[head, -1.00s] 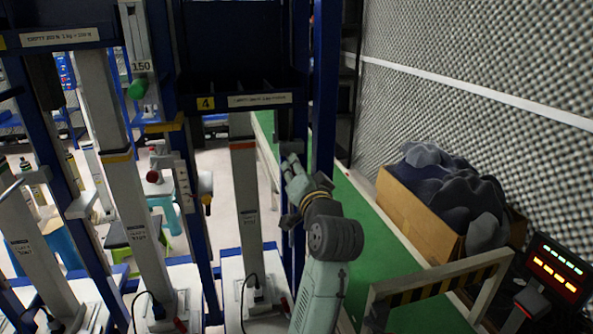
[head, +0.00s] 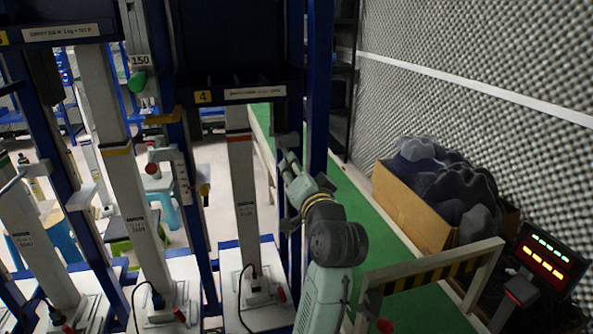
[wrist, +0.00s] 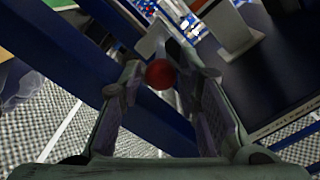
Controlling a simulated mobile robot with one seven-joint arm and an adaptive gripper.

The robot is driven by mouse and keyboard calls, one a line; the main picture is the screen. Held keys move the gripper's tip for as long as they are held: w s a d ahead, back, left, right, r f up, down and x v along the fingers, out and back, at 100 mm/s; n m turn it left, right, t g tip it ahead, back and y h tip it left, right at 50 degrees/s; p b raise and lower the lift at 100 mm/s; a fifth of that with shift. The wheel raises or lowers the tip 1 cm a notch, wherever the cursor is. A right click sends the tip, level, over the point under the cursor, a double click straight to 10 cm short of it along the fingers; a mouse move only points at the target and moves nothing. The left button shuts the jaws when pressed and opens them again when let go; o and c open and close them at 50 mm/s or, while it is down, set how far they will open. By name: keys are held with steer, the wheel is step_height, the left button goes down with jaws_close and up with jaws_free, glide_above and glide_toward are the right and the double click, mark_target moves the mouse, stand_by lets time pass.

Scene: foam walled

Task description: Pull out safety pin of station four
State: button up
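Station four is marked by a yellow "4" label (head: 203,97) on its dark blue crossbar, with a pale grey column (head: 243,190) below it. My gripper (head: 286,160) is at the blue post on the right side of this station. In the wrist view my gripper (wrist: 160,82) is open. A round red knob (wrist: 159,74), which looks like the safety pin's head, sits between the fingertips, with small gaps seeming to show on both sides. The pin's shaft is not visible. In the head view the knob is hidden by my gripper.
A neighbouring station to the left has its own red knob (head: 152,169) and a green knob (head: 137,82). A cardboard box (head: 412,210) of dark foam stands at the right. A striped barrier (head: 430,277) and a lit display (head: 548,260) are at front right.

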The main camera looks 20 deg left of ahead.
steer(key=v, duration=0.7)
steer(key=shift+s+d, duration=0.15)
steer(key=shift+s, duration=0.05)
